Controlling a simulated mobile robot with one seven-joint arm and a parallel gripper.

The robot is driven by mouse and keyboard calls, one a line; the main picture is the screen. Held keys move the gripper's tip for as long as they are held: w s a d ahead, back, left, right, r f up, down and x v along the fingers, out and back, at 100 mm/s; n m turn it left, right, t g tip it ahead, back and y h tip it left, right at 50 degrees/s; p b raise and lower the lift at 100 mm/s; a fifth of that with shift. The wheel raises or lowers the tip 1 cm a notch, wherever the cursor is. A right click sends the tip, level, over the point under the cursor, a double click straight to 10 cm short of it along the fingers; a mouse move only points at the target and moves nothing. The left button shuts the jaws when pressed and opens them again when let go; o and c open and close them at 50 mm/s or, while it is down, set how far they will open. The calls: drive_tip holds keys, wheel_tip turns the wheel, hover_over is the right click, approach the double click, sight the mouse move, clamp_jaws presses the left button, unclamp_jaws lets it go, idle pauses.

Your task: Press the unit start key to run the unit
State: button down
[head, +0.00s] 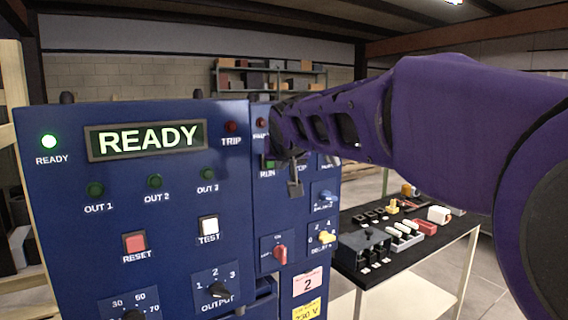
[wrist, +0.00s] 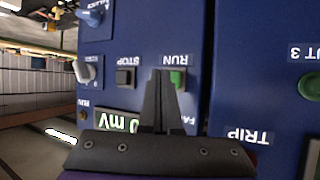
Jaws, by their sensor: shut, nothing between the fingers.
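The green RUN key (head: 268,163) is on the narrow blue panel (head: 264,222), partly behind my wrist in the head view. In the upside-down wrist view the green key (wrist: 178,79) shows just right of my fingertips, its left edge partly covered. My gripper (head: 295,188) is shut and empty in front of that panel. In the wrist view its closed fingers (wrist: 160,74) lie between the green key and the black STOP key (wrist: 125,78). I cannot tell whether they touch the panel.
The wide blue panel (head: 80,220) at left has a READY display (head: 146,139), a lit green lamp (head: 49,142), a red RESET key (head: 135,242) and a white TEST key (head: 209,226). A red switch (head: 280,255) and yellow knob (head: 327,237) sit below my gripper. A cluttered table (head: 452,246) stands right.

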drive_tip(key=shift+w, duration=0.1)
idle(0.3)
drive_tip(key=shift+w+a, duration=0.25)
drive_tip(key=shift+w+a, duration=0.3)
drive_tip(key=shift+w, duration=0.15)
idle(0.7)
idle(0.4)
drive_tip(key=shift+s+d+b, duration=0.45)
drive_tip(key=shift+s+d, duration=0.1)
drive_tip(key=shift+s, duration=0.25)
drive_tip(key=shift+s+d+r+b, duration=0.1)
drive_tip(key=shift+s+d+b, duration=0.1)
drive_tip(key=shift+s+d, duration=0.4)
drive_tip(key=shift+s+d+f+b, duration=0.15)
drive_tip(key=shift+s+d, duration=0.2)
drive_tip(key=shift+s, duration=0.5)
drive_tip(key=shift+s+d+r+b, duration=0.2)
drive_tip(key=shift+s+d, duration=0.25)
drive_tip(key=shift+s, duration=0.25)
drive_tip(key=shift+w, duration=0.1)
